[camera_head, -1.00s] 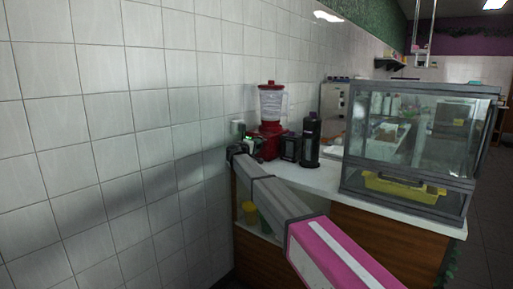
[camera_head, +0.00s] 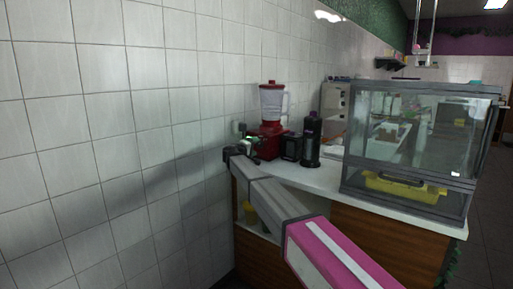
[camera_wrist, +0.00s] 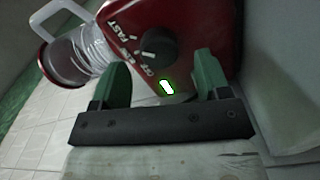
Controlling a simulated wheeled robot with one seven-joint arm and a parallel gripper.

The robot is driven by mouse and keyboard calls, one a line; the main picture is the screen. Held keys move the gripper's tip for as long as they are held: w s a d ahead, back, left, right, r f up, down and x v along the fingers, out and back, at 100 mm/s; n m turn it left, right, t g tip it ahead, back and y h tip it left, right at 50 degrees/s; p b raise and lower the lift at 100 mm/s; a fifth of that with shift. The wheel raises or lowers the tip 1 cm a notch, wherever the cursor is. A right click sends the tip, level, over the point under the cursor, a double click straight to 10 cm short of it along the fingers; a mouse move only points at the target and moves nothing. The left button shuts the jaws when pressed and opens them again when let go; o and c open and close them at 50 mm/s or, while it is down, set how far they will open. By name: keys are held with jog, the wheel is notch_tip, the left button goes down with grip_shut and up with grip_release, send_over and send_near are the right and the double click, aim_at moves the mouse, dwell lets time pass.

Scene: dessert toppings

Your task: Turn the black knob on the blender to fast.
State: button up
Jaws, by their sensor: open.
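The red blender (camera_head: 268,138) with a clear jar stands on the white counter against the tiled wall in the head view. In the wrist view the blender base (camera_wrist: 205,25) fills the upper right, with its jar tipped to the left. The black knob (camera_wrist: 158,46) has a white mark and sits beside printed labels; FAST is legible at its upper left. My gripper (camera_wrist: 160,75) is open, its two green fingers apart with the knob beyond and between their tips. I cannot tell whether they touch it. In the head view my gripper (camera_head: 247,146) is small, just in front of the blender base.
A black box-like item (camera_head: 291,147) and a dark bottle (camera_head: 312,140) stand right of the blender. A glass display case (camera_head: 420,140) stands on the counter's right end. The tiled wall (camera_head: 130,130) is close on the left.

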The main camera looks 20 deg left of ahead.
jog(key=v, duration=0.8)
jog(key=shift+s, duration=0.2)
